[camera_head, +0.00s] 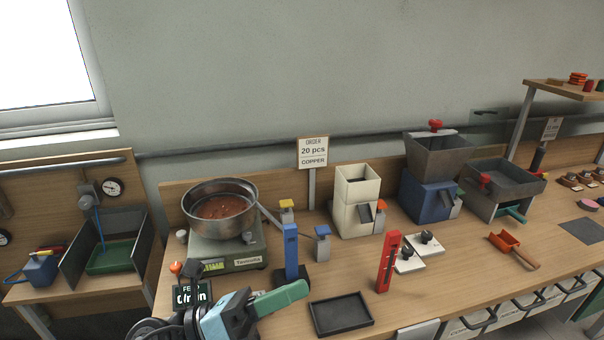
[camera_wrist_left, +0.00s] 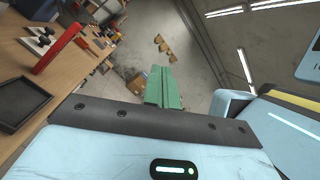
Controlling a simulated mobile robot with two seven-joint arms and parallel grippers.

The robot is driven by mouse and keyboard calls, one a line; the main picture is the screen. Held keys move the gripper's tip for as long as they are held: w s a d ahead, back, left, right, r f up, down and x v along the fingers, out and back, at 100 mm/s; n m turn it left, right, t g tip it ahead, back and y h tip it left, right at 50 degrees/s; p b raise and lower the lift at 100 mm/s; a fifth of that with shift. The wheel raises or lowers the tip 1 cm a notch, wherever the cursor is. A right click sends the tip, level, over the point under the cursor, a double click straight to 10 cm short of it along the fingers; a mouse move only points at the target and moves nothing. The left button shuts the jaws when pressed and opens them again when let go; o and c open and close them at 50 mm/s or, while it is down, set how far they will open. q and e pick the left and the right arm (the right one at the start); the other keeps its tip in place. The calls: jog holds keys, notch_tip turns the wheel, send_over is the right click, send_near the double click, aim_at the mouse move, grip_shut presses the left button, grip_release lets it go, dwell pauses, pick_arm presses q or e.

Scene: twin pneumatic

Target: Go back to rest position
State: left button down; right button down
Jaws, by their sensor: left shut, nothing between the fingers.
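My left gripper (camera_head: 281,299) shows at the bottom of the head view, in front of the bench edge near the black tray. Its green fingers are closed together with nothing between them. In the left wrist view the shut fingers (camera_wrist_left: 162,88) point away over the floor, clear of the bench. My right gripper is in neither view.
The bench holds a steel pan (camera_head: 219,207) on a scale (camera_head: 226,251), a blue post (camera_head: 291,252), a red post (camera_head: 389,262), a black tray (camera_head: 341,315) and a red scoop (camera_head: 513,249). Hoppers (camera_head: 356,205) stand behind. The floor (camera_wrist_left: 205,65) beside the bench looks open.

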pick_arm(q)
jog(key=w+a+f+n+t+y, duration=0.25)
jog(key=a+n+t+y, duration=0.35)
jog(key=n, duration=0.5)
jog(key=w+a+f+n+t+y, duration=0.1)
jog(key=w+a+n+t+y, duration=0.3)
jog(key=n+t, duration=0.45)
jog(key=s+a+f+n+g+y, duration=0.35)
jog(key=a+f+n+y, duration=0.35)
jog(key=f+n+y, duration=0.4)
jog(key=s+a+f+n+g, duration=0.4)
jog(key=s+f+n+g, duration=0.25)
jog(key=s+f, duration=0.3)
jog(key=s+f+n+g, duration=0.2)
jog(key=s+f+g, duration=0.15)
jog(key=s, duration=0.35)
jog(key=s+f+n+g, duration=0.25)
jog(key=s+g, duration=0.25)
jog(key=s, duration=0.3)
jog(key=w+d+f+t+h, duration=0.2)
jog(key=w+f+t, duration=0.4)
jog(key=f, duration=0.5)
jog(key=shift+d+m+t, duration=0.2)
jog(key=shift+m+t, duration=0.25)
jog(key=shift+t, duration=0.25)
